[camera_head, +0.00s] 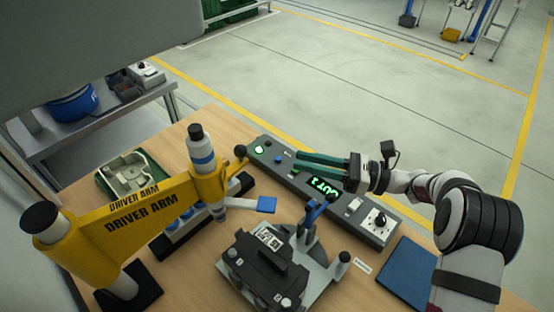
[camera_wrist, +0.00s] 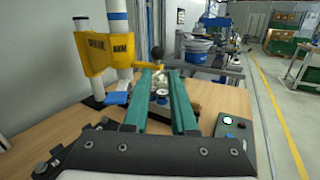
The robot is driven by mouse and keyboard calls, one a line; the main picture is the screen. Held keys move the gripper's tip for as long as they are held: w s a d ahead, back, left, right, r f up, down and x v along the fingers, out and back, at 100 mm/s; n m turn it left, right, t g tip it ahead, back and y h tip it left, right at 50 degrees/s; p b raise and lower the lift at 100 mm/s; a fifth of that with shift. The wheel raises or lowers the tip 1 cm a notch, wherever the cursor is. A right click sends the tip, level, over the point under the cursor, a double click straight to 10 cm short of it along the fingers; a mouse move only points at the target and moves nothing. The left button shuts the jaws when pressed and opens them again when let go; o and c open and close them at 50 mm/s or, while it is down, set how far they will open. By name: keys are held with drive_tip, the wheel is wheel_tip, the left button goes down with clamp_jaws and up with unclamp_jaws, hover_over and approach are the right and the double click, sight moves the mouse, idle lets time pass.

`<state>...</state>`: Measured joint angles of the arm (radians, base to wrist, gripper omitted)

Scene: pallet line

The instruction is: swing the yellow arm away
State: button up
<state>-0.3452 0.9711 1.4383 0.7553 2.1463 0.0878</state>
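The yellow arm (camera_head: 135,213), lettered DRIVER ARM, reaches from a post at the left over the table to a white and blue upright driver (camera_head: 203,160). A black ball knob (camera_head: 240,151) stands at its outer end. In the wrist view the yellow arm (camera_wrist: 97,50) is at the upper left, and the black knob (camera_wrist: 157,53) shows just beyond the fingertips. My gripper (camera_head: 300,165) has two long green fingers, to the right of the knob and above the control panel. In the wrist view my gripper (camera_wrist: 158,76) is open, with nothing held and the knob untouched.
A fixture with a black block (camera_head: 268,268) and blue-handled clamp (camera_head: 313,212) stands at the front middle. A control panel (camera_head: 335,198) with green lights runs along the far edge. A green tray (camera_head: 130,175) sits behind the arm. A blue mat (camera_head: 405,273) lies right.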

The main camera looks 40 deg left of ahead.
drive_tip(key=s+d+m+t, duration=0.1)
drive_tip(key=s+d+t, duration=0.1)
drive_tip(key=s+d+f+m+t+y, duration=0.1)
drive_tip(key=s+d+t, duration=0.1)
drive_tip(key=t, duration=0.1)
drive_tip(key=s+d+f+m+t, duration=0.1)
drive_tip(key=s+t, duration=0.1)
drive_tip(key=shift+d+f+y, duration=0.2)
drive_tip(key=shift+d+y, duration=0.1)
drive_tip(key=shift+d, duration=0.1)
clamp_jaws()
approach(244, 164)
drive_tip(key=a, duration=0.4)
drive_tip(key=s+a, duration=0.1)
drive_tip(key=a, duration=0.1)
drive_tip(key=shift+a, duration=0.35)
